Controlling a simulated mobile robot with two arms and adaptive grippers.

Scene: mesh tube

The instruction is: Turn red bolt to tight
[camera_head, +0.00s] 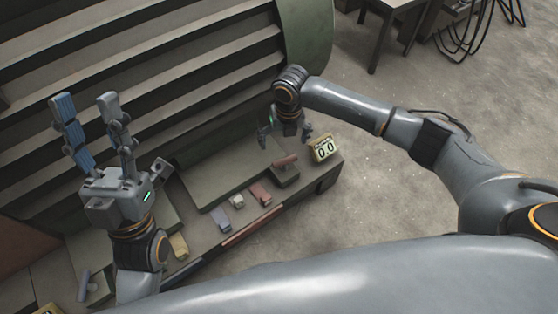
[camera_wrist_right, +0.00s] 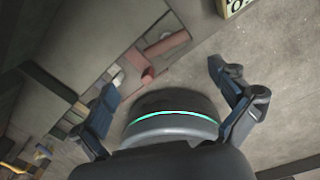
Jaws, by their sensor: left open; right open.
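A red bolt-like piece (camera_head: 286,160) lies across a dark block at the right part of the low bench. In the right wrist view a red bar (camera_wrist_right: 168,45) and a short red cylinder (camera_wrist_right: 148,76) show ahead of the fingers; I cannot tell which is the bolt. My right gripper (camera_head: 286,136) is open and empty, fingers pointing down, above and just behind the red piece. Its spread fingers also show in the right wrist view (camera_wrist_right: 163,82). My left gripper (camera_head: 85,108) is open and empty, fingers pointing up, at the left.
A counter block (camera_head: 323,149) reading "00" stands at the bench's right end. A red block (camera_head: 261,194), a grey-blue block (camera_head: 221,217) and a yellow block (camera_head: 179,246) sit along the bench. Slatted shelving (camera_head: 150,60) rises behind. Open floor (camera_head: 400,200) lies to the right.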

